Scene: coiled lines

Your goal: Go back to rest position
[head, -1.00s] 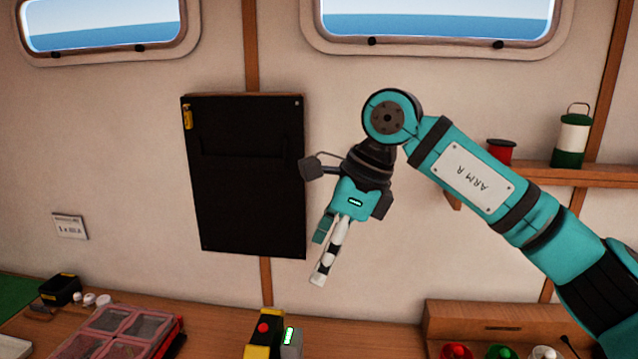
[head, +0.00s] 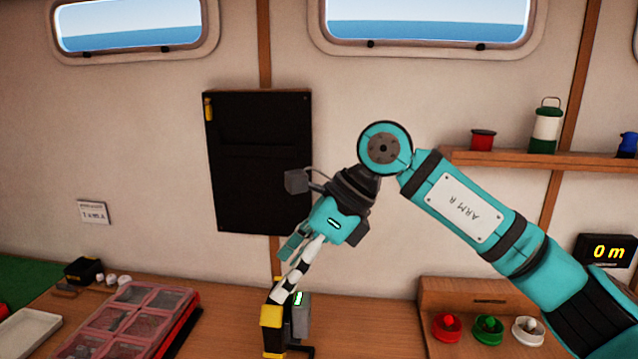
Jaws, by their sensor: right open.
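My right arm, labelled "ARM R", comes in from the right, bent at its elbow joint. Its gripper (head: 280,276) points down and to the left, with teal and black-and-white fingers. It is open, and I see nothing held in it. The fingertips overlap a yellow-and-black device with a grey box (head: 299,313) on the bench in the picture; I cannot tell whether they touch it. My left gripper is not in view.
A pink-lidded compartment box (head: 133,318) and a white tray (head: 28,331) lie on the bench's left. A black panel (head: 258,165) hangs behind. A shelf (head: 520,163) holds a lantern (head: 546,128).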

